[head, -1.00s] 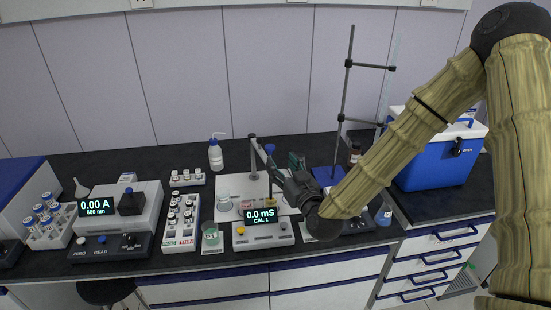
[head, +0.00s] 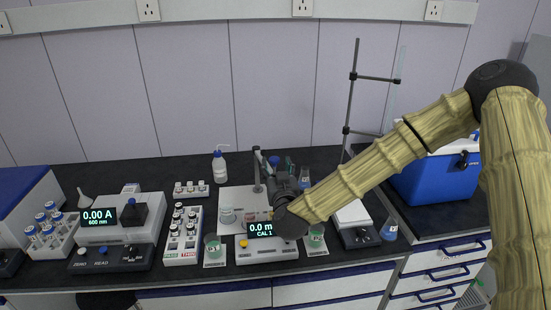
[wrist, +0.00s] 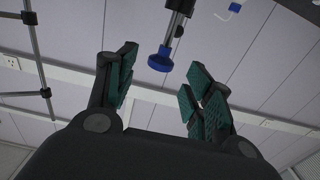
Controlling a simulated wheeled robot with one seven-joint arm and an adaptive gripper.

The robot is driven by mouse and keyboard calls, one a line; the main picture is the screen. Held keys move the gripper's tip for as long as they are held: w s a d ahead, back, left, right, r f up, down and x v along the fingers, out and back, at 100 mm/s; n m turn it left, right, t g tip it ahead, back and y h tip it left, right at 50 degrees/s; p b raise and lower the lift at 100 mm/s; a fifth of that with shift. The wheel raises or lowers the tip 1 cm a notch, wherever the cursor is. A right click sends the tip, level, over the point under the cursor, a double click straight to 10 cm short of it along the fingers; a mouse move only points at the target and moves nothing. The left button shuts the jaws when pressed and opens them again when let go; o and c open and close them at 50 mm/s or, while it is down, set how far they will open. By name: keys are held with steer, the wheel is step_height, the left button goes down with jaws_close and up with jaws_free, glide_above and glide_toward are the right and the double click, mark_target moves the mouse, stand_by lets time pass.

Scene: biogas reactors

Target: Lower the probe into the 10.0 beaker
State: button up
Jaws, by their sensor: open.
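My gripper (head: 284,182) is open and empty in the head view, in front of the stand behind the conductivity meter (head: 268,253). In the wrist view its two green-padded fingers (wrist: 163,82) are spread apart. A blue round cap (wrist: 160,58) on a dark and metal rod shows between and beyond them, not gripped. I take it for the probe's top; a blue cap (head: 274,161) also shows behind my gripper in the head view. The probe's lower part is hidden. I cannot read which is 10.0.
A clear beaker (head: 227,215) stands on the white stand plate (head: 237,198), with a reddish one beside it. A vial rack (head: 182,245) and a wash bottle (head: 219,167) are to the left. A tall rod stand (head: 351,100) rises behind my arm.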

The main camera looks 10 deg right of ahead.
mark_target(275, 163)
steer(key=shift+w+d+p, duration=0.15)
steer(key=shift+w+p, duration=0.35)
steer(key=shift+w, duration=1.45)
steer(key=shift+f, duration=0.1)
jaws_close()
